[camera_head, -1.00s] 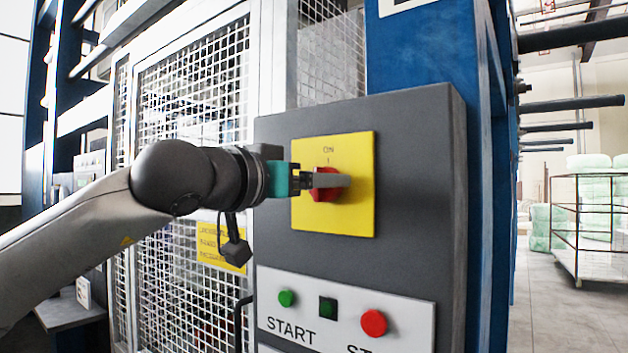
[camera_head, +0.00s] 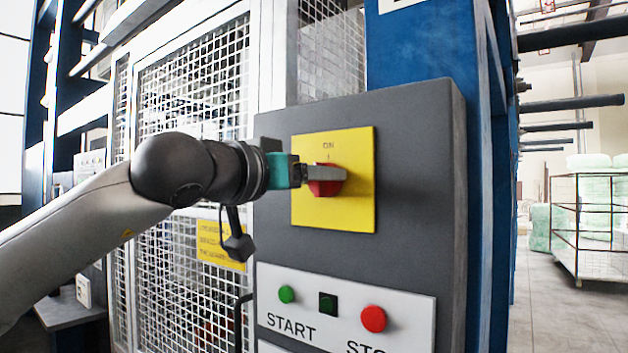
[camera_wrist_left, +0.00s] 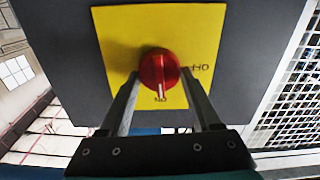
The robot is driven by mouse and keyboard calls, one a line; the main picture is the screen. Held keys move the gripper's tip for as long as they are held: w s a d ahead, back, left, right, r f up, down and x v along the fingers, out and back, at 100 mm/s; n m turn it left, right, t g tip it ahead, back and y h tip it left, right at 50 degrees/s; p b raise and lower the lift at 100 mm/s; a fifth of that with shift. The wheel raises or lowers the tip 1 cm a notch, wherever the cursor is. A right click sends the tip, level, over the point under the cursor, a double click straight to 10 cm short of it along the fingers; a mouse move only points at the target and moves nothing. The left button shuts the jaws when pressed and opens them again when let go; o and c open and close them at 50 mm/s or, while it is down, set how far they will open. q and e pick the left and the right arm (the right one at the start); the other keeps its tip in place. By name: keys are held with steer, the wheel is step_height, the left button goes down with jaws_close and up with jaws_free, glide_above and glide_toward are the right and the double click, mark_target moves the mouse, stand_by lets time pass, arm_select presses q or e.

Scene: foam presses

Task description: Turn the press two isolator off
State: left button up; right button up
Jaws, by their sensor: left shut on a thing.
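The press isolator is a red round knob (camera_head: 326,187) on a yellow plate (camera_head: 352,212), set in a dark grey panel. The plate reads ON above the knob. In the left wrist view the knob (camera_wrist_left: 157,66) carries a white mark that points at the ON label; another label, hard to read, lies to its right. My left gripper (camera_head: 322,174) reaches in from the left. Its fingers stand on either side of the knob in the left wrist view and are shut on it. The fingers hide part of the knob in the head view. My right gripper is not in view.
Below the isolator is a white strip (camera_head: 340,306) with a green START button (camera_head: 286,294), a small dark green square (camera_head: 327,304) and a red button (camera_head: 373,319). A mesh guard (camera_head: 190,90) stands left of the panel. A wire trolley (camera_head: 590,225) stands far right.

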arm_select(q)
steer(key=shift+w+a+f+n+b, duration=0.1)
steer(key=shift+n+b, duration=2.25)
steer(key=shift+n, duration=1.95)
steer(key=shift+w+a+f+n+b, duration=0.1)
steer(key=shift+n+b, duration=2.25)
steer(key=shift+n, duration=1.95)
steer(key=o, duration=1.4)
steer(key=shift+c, duration=0.2)
steer(key=shift+s, duration=0.1)
